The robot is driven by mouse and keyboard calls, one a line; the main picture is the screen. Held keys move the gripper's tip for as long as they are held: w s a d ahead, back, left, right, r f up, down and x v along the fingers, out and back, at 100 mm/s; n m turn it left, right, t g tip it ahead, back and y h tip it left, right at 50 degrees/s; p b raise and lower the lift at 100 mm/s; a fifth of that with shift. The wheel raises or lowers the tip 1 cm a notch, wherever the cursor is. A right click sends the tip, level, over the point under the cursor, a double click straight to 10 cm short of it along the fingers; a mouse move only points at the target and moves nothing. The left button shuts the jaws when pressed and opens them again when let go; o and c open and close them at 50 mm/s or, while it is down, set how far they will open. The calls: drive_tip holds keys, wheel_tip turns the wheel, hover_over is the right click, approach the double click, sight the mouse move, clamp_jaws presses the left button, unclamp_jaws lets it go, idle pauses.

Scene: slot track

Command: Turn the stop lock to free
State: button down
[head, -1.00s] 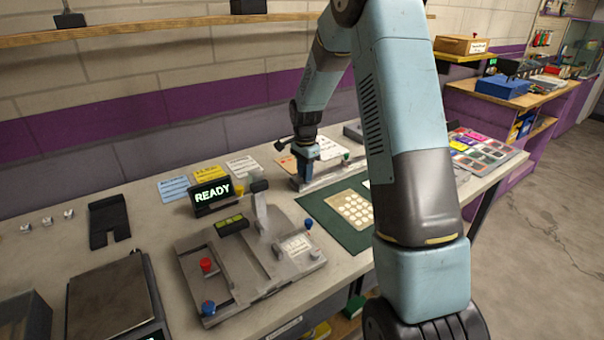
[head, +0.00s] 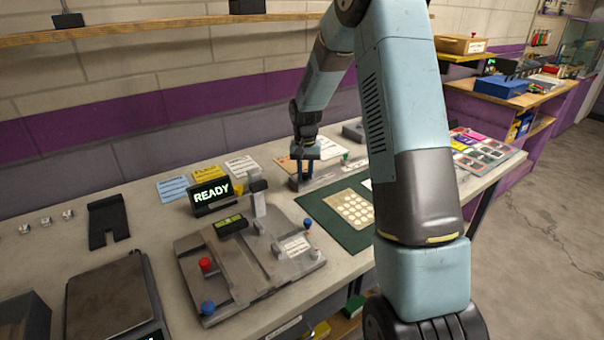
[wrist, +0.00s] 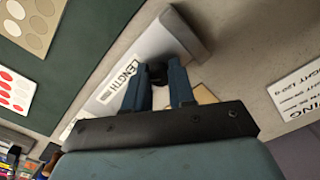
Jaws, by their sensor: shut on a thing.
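My gripper (wrist: 158,68) points down at the bench in the wrist view, its two blue fingers closed around a small dark knob (wrist: 157,77). The knob sits on a grey rail fixture (wrist: 190,37) with a white label reading "LENGTH". It appears to be the stop lock; its free or locked marking cannot be read. In the head view my gripper (head: 304,170) is at the left end of the same rail fixture (head: 328,173), at the back of the bench. The fingers hide the knob there.
A green mat (head: 318,212) with a disc tray lies in front of the rail. Paper cards (head: 207,172) lie behind.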

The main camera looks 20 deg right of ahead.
drive_tip(key=n, duration=0.6)
drive_tip(key=shift+d, duration=0.35)
drive_tip(key=n, duration=0.6)
drive_tip(key=shift+w+a+n, duration=0.1)
drive_tip(key=shift+a+n, duration=0.1)
drive_tip(key=shift+n, duration=0.2)
drive_tip(key=n, duration=0.3)
drive_tip(key=shift+a+n, duration=0.1)
drive_tip(key=shift+n, duration=0.3)
drive_tip(key=n, duration=0.3)
drive_tip(key=shift+a+n, duration=0.1)
drive_tip(key=shift+n, duration=0.2)
drive_tip(key=n, duration=0.4)
drive_tip(key=shift+n, duration=0.3)
drive_tip(key=shift+f, duration=0.1)
drive_tip(key=shift+s+n, duration=0.2)
drive_tip(key=shift+n, duration=0.1)
drive_tip(key=c, duration=1)
unclamp_jaws()
drive_tip(key=shift+o, duration=0.3)
drive_tip(key=shift+w, duration=0.1)
